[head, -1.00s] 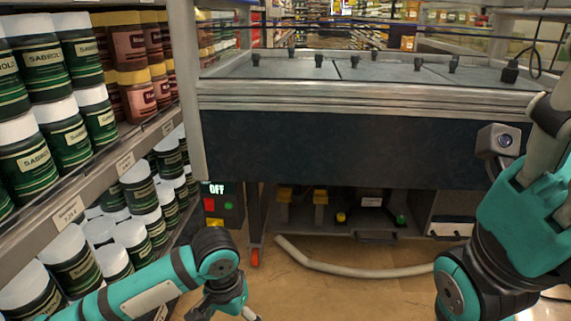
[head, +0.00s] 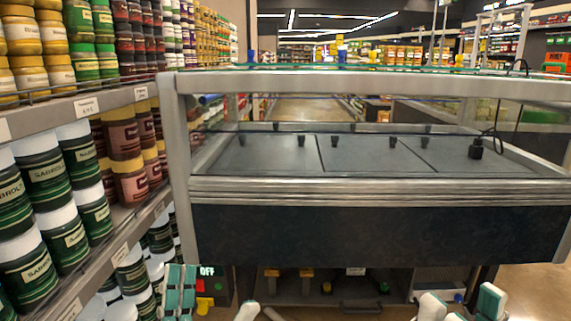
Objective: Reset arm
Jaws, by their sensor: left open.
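My left gripper (head: 180,291) shows at the bottom left of the head view. Its teal and white fingers point up, open, with nothing seen between them. It is in front of the lower shelf jars and beside the switch box. White and teal parts on my right arm's side (head: 462,303) show at the bottom right; the cut-off view does not tell whether these jaws are open. The switch box (head: 222,285) has an OFF sign and is partly hidden. Equipment with yellow and green knobs (head: 355,288) sits under the display case.
A long display case (head: 380,232) with a glass top spans the middle. A shelf (head: 88,107) full of jars runs along the left. A pale piece (head: 247,312) shows at the bottom edge; what it is cannot be told. Bare floor (head: 538,290) shows at the right.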

